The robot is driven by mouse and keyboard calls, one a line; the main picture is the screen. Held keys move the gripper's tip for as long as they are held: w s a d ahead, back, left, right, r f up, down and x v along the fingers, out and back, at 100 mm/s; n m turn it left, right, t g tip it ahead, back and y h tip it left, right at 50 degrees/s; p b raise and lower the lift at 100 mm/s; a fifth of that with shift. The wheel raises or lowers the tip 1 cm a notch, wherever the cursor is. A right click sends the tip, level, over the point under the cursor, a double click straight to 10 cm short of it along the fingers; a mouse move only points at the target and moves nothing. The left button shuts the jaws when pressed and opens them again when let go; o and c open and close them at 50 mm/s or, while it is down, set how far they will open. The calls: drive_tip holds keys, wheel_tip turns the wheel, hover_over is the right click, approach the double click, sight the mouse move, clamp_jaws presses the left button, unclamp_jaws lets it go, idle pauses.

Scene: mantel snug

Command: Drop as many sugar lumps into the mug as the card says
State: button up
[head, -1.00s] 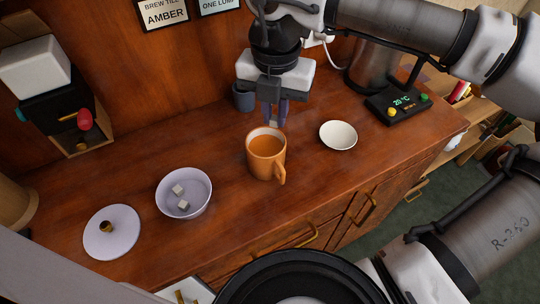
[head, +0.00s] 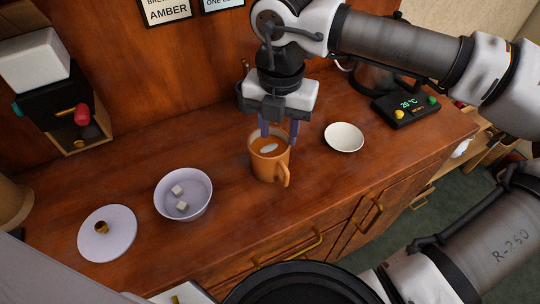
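The orange mug (head: 271,170) stands upright on the wooden counter with brown tea in it. A small pale oval patch (head: 269,148) shows at the tea's surface; I cannot tell its exact form. My gripper (head: 279,138) is right above the mug, pointing down, its two fingers apart with nothing seen between them. The lilac sugar bowl (head: 183,212) stands open to the left with two sugar lumps (head: 178,190) in it. The card (head: 222,3) on the wall is cut off at the top; its wording read "ONE LUMP" in the earlier frame.
The lilac lid (head: 107,243) lies left of the bowl. A small white dish (head: 344,138) is right of the mug. A kettle base reading 20 °C (head: 406,109) is at the back right. A dispenser box (head: 60,100) stands at the left. The AMBER card (head: 167,10) hangs above.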

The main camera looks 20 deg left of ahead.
wheel_tip(320, 180, up, 14)
drive_tip(key=b, duration=0.1)
idle(0.5)
